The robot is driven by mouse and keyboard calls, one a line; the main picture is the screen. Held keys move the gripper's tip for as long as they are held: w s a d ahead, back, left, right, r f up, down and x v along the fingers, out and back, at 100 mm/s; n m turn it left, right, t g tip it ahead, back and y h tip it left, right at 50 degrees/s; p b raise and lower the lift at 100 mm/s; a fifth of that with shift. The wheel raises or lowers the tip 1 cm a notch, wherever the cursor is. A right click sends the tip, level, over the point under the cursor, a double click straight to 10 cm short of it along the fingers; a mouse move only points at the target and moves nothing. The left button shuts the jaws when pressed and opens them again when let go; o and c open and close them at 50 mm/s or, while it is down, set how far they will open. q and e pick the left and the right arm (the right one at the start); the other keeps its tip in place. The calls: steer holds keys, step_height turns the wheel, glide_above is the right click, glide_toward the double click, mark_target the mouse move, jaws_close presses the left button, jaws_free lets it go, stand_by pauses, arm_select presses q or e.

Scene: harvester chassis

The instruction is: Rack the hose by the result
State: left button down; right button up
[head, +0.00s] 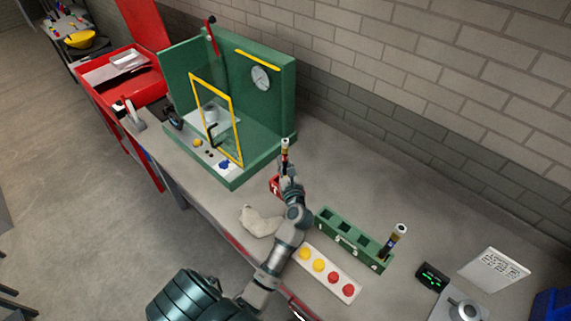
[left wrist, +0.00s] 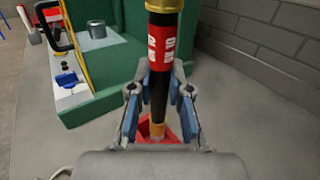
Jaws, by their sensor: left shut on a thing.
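My left gripper (head: 286,168) is shut on a hose (head: 285,148), held upright between the green test stand and the rack. In the left wrist view the hose (left wrist: 161,60) is black with a red band, white label marks and brass fittings, between the blue finger pads (left wrist: 160,100). The green rack (head: 345,236) has several square slots in a row. A second hose (head: 394,241) stands tilted in its right end slot; the other slots look empty. The green test stand (head: 275,105) has a gauge (head: 260,78) and a yellow-framed door (head: 217,120). My right gripper is out of view.
A red object (left wrist: 144,128) sits behind the hose's lower end. A pale cloth (head: 260,221) and a white strip with yellow and red discs (head: 326,272) lie near the bench front. A small display (head: 432,276) and a paper sheet (head: 493,268) lie right. Bench behind the rack is clear.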

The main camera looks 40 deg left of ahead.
arm_select(q)
steer(key=shift+s+a+f, duration=0.1)
steer(key=shift+a+f, duration=0.05)
steer(key=shift+a, duration=0.6)
steer(key=shift+a+p, duration=0.4)
steer(key=shift+a, duration=0.35)
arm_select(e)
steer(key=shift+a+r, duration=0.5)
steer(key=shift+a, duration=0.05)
arm_select(q)
steer(key=shift+d+f+b, duration=0.2)
steer(key=shift+f+b, duration=0.05)
steer(key=shift+b, duration=0.05)
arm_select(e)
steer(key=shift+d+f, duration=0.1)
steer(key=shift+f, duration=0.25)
arm_select(q)
steer(key=shift+a+f+b, duration=0.1)
steer(key=shift+f+b, duration=0.25)
steer(key=shift+f, duration=0.1)
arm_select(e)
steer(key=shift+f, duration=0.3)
arm_select(q)
steer(key=shift+f+b, duration=1.85)
steer(key=shift+f, duration=0.45)
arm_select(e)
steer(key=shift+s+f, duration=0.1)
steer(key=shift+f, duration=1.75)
